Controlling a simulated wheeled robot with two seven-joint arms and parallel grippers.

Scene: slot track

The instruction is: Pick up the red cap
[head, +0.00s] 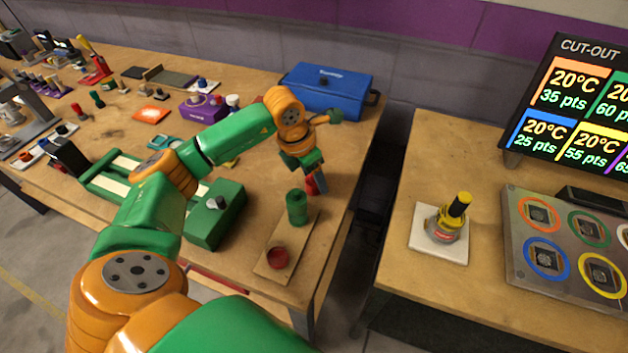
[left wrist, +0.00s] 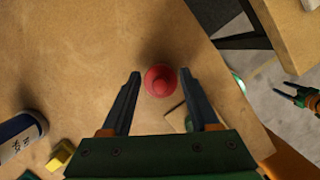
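The red cap (left wrist: 160,80) is round with a raised knob and sits on the wooden table in the left wrist view. In the head view the cap (head: 311,187) is partly hidden by my left gripper (head: 316,183). I cannot tell how far above the table the fingertips are. My right gripper (left wrist: 289,92) shows small at the right edge of the left wrist view, open and empty, away from the cap.
A green cylinder (head: 297,208) and a red round piece (head: 278,258) stand on a wooden board (head: 264,268) near the cap. A green fixture (head: 226,226) lies left, a blue toolbox (head: 328,92) behind. A gap separates the right table (head: 400,270).

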